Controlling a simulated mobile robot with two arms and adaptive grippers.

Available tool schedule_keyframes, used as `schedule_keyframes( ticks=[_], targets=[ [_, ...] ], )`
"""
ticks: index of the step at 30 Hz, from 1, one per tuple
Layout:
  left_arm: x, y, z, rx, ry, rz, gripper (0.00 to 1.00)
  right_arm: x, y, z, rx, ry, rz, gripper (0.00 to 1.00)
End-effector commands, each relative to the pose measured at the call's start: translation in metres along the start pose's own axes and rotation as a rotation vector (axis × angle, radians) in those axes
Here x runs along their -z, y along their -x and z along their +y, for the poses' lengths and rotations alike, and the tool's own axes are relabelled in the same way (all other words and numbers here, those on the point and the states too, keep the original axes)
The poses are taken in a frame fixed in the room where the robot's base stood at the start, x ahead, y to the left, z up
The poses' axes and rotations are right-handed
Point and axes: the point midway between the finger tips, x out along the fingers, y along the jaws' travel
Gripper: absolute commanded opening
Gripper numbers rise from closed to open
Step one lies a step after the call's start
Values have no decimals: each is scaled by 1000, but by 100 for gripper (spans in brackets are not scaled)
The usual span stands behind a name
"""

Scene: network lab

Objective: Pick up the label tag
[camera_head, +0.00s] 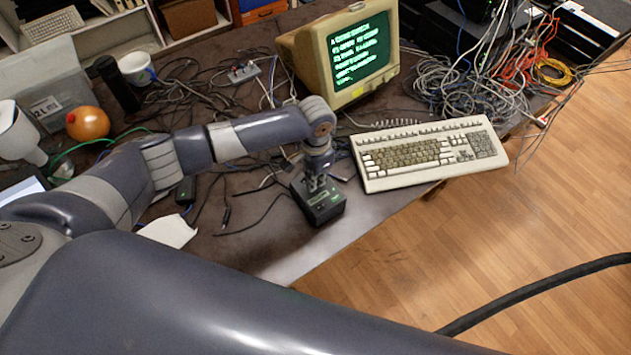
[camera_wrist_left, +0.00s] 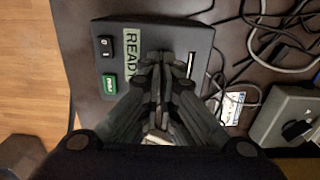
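A dark box-shaped device (camera_head: 325,209) stands near the table's front edge. In the left wrist view the device (camera_wrist_left: 112,35) shows a "READY" display (camera_wrist_left: 131,55), a green button (camera_wrist_left: 109,84), a black switch and a pale slot (camera_wrist_left: 191,65). My left gripper (camera_head: 316,185) points down onto the device. In the left wrist view its fingertips (camera_wrist_left: 160,70) are close together over the device's top, beside the display. A small pale patch (camera_wrist_left: 155,137) shows between the fingers. I cannot tell whether it is the label tag or whether anything is pinched. My right gripper is out of view.
A beige keyboard (camera_head: 428,153) lies right of the device, with a CRT monitor (camera_head: 345,60) behind. Loose cables cover much of the dark table (camera_head: 270,245). A white sheet (camera_head: 168,231) lies left, and an orange ball (camera_head: 88,123) sits farther left. Wooden floor (camera_head: 480,245) is at right.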

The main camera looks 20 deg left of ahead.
Motion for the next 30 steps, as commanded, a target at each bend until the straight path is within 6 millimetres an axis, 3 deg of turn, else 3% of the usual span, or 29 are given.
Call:
schedule_keyframes(
  ticks=[5, 10, 30],
  targets=[
    [1, 9, 0, 0, 0, 3, 0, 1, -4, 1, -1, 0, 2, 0],
    [2, 34, -1, 2, 0, 6, 0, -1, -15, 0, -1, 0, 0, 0],
    [-72, 46, 121, -2, -3, 1, 0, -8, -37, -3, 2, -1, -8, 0]
  ],
)
